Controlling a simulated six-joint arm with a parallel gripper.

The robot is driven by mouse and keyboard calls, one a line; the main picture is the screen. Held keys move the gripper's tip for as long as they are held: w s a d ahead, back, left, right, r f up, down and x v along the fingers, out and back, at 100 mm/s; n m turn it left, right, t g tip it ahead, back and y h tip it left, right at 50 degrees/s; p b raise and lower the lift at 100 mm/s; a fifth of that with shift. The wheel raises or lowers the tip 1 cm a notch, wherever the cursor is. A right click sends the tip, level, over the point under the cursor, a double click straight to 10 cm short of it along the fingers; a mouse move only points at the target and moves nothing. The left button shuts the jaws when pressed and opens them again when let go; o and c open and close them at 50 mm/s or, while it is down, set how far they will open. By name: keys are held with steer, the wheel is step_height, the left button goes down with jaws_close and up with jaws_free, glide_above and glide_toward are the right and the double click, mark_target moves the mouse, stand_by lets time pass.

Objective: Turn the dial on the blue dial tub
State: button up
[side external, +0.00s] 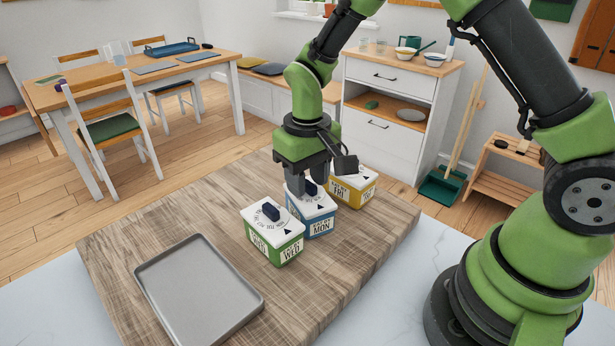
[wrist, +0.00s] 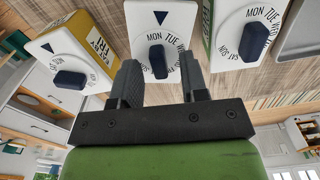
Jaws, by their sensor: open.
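The blue dial tub (side external: 320,226) stands in the middle of a row of three tubs on the wooden board. It has a white lid and a front label reading MON. My gripper (side external: 302,190) points down over this tub. In the wrist view my open gripper (wrist: 159,68) has one finger on each side of the knob, with gaps visible. Whether the fingertips touch the lid cannot be told.
A green tub (side external: 273,235) labelled WED stands close at left, and a yellow tub (side external: 352,187) labelled FRI close at right; both have raised knobs. A grey tray (side external: 198,287) lies on the board (side external: 130,232) at front left. The board behind the tray is clear.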

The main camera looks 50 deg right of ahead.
mark_target(308, 182)
steer(key=shift+f, duration=0.1)
jaws_close()
steer(key=shift+m, duration=1.3)
jaws_free()
step_height(308, 182, up, 10)
